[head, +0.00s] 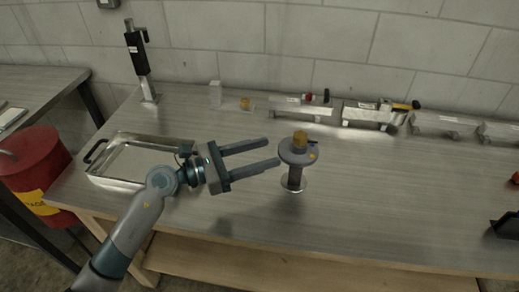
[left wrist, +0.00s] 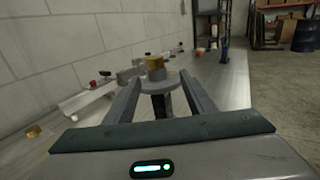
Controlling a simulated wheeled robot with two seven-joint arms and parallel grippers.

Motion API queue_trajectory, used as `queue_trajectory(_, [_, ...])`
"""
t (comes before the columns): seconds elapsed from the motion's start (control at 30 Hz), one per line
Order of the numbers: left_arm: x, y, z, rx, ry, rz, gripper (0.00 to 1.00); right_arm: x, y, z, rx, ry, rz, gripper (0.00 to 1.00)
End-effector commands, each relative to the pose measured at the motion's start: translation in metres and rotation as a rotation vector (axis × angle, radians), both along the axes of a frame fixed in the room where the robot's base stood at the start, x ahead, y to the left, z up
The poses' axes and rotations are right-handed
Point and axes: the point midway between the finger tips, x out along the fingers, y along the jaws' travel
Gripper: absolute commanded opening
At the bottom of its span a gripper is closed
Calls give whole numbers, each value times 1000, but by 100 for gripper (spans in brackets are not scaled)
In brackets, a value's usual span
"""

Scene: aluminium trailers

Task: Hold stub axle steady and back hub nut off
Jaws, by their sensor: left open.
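The stub axle (head: 295,177) stands upright on the bench on a round base, with a wide grey hub disc (head: 299,153) on top. The brass-coloured hub nut (head: 300,138) sits on the disc; it also shows in the left wrist view (left wrist: 155,62). My left gripper (head: 274,152) is open, its two fingers pointing right toward the hub from its left side. In the left wrist view, the stub axle's dark shaft (left wrist: 161,104) shows between the open fingers, beyond or near their tips; I cannot tell whether they touch it. My right gripper is not in view.
A metal tray (head: 110,178) with dark handles lies at the bench's left. A black upright device (head: 140,60) stands behind it. Aluminium blocks (head: 370,114) line the back wall. A small brass piece (head: 245,103) lies behind. A black holder (head: 505,224) is at the right edge. The bench front is clear.

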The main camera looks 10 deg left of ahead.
Motion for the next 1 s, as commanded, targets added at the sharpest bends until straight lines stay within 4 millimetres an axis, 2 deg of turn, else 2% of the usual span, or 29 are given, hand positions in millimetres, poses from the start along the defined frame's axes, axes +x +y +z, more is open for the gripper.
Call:
queue_trajectory(0.13, [6,5,6,2,-6,18,50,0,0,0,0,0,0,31])
queue_trajectory(0.57, [7,3,6,0,-6,17,50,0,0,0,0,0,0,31])
queue_trajectory(0.77, [14,-8,7,-1,-6,17,50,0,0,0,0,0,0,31])
queue_trajectory(1.0, [31,-36,7,-3,-5,17,50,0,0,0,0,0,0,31])
